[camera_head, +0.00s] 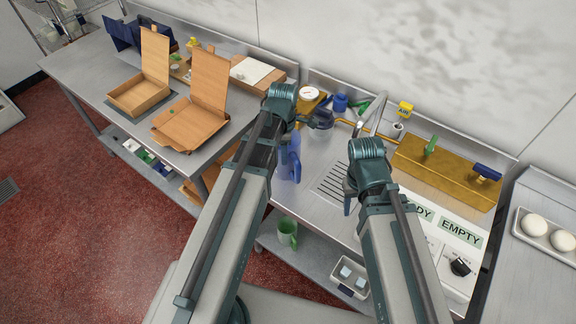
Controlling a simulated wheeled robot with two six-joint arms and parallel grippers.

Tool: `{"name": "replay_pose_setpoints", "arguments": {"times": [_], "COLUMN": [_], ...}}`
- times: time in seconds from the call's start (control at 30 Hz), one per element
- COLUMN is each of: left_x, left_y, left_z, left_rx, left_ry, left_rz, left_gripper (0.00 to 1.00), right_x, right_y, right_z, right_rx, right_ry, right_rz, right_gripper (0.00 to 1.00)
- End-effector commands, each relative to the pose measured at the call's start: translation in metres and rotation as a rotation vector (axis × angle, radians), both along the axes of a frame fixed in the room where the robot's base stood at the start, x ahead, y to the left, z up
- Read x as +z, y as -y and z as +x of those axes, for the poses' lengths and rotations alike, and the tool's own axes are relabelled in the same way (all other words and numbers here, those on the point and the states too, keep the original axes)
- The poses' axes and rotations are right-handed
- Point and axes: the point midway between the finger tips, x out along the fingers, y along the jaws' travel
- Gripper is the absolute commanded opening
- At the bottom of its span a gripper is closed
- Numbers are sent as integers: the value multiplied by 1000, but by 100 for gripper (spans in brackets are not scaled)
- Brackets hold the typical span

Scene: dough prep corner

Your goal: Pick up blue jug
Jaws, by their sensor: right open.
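The blue jug (289,164) stands on the steel counter (312,199), just right of my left forearm, which hides part of it. My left gripper (322,119) is above and to the right of the jug, apart from it in the picture; its fingers are too small and dark to tell whether they are open or shut. My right gripper (349,196) points down over the counter to the right of the jug. It is open, with nothing seen in it, and its wrist hides part of it.
A brass box (445,172) with a green handle stands at the right back. A small blue container (340,102) and a dial gauge (309,93) are behind my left gripper. A green mug (287,232) is on the lower shelf.

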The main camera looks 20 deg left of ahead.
Motion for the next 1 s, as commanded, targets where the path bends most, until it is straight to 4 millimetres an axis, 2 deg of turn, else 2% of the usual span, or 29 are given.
{"name": "replay_pose_setpoints", "arguments": {"times": [0.27, 0.6, 0.93, 1.0], "left_x": [-10, -49, -51, -51], "left_y": [0, 1, 1, 1], "left_z": [2, 5, 5, 5], "left_rx": [0, 0, 0, 0], "left_ry": [0, 0, 1, 1], "left_rz": [0, 0, 1, 1], "left_gripper": [38, 38, 38, 26], "right_x": [-10, -49, -51, -51], "right_y": [0, 0, 0, 0], "right_z": [0, 0, 0, 0], "right_rx": [2, 3, 2, 2], "right_ry": [0, 0, 0, 0], "right_rz": [0, -1, -1, -1], "right_gripper": [50, 50, 50, 50]}}
